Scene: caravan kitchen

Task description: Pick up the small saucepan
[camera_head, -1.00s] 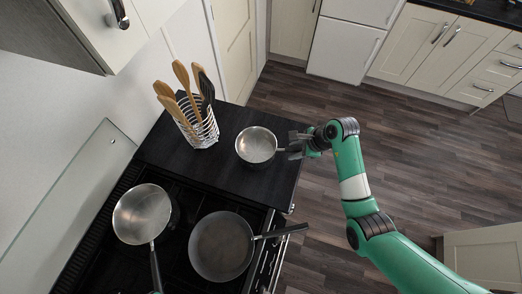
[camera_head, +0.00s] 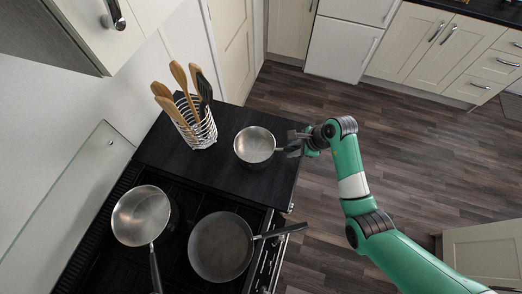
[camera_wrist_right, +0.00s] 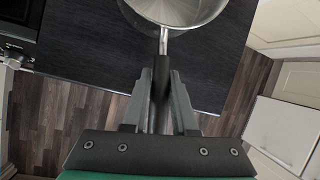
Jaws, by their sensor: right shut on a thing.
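The small saucepan (camera_head: 255,145) is a steel pan with a dark handle. It is upright over the black counter beside the hob, and I cannot tell whether it touches the counter. My right gripper (camera_head: 293,146) is shut on its handle from the right. In the right wrist view the saucepan's bowl (camera_wrist_right: 176,10) is at the top, partly cut off. The dark handle (camera_wrist_right: 161,80) runs down between the fingers of my right gripper (camera_wrist_right: 160,100). My left gripper is not in view.
A larger saucepan (camera_head: 141,213) and a frying pan (camera_head: 219,246) sit on the hob at lower left. The wooden floor (camera_head: 410,150) to the right is clear.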

